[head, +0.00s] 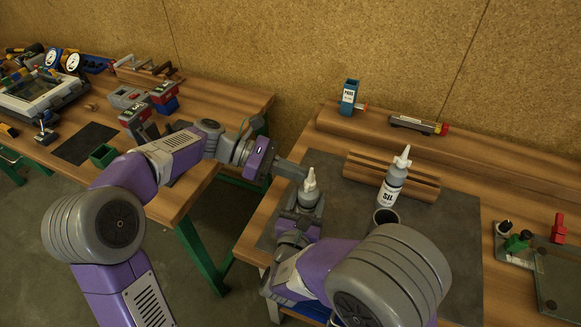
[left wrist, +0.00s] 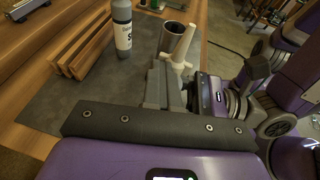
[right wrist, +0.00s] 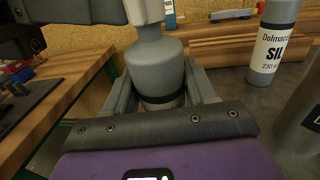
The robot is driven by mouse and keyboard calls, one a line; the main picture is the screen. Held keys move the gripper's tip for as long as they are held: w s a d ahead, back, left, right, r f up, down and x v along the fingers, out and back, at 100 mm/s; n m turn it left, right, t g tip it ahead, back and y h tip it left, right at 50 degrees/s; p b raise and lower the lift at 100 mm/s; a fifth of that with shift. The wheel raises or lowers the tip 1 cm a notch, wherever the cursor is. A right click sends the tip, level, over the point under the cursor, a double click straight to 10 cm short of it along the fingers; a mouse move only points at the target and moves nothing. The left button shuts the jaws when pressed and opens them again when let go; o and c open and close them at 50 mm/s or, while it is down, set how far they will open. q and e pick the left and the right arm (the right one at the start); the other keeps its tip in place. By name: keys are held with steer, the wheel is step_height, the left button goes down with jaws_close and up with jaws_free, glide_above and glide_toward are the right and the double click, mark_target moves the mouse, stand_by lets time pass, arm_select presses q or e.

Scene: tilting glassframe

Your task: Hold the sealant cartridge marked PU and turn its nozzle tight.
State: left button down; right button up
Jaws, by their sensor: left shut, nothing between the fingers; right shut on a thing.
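A grey cartridge (right wrist: 158,68) with a white nozzle (head: 310,181) stands upright in my right gripper (head: 301,212), which is shut around its body. Its label is mostly hidden by the fingers, so I cannot read its mark. The nozzle sits on top of the cartridge and also shows in the left wrist view (left wrist: 178,58). My left gripper (head: 299,171) is shut and empty, its fingertips right beside the nozzle; I cannot tell whether they touch it. A second cartridge marked SIL (head: 392,184) stands upright to the right, with its own white nozzle.
A dark cup (head: 385,217) stands in front of the SIL cartridge. A grooved wooden block (head: 420,184) lies behind on the grey mat (head: 447,237). A labelled blue box (head: 348,98) and a grey tool (head: 417,124) sit at the back. Small red and green fixtures (head: 519,241) stand at right.

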steer(key=shift+w+a, duration=0.1)
steer(key=shift+a, duration=0.05)
arm_select(q)
steer(key=w+a+r, duration=0.1)
steer(key=w+a, duration=0.1)
steer(key=a, duration=0.4)
steer(key=w+a+r, duration=0.2)
steer(key=w+a, duration=0.1)
steer(key=a, duration=0.3)
steer(key=shift+a, duration=0.4)
arm_select(e)
steer(key=o, duration=1.4)
steer(key=shift+c, duration=0.2)
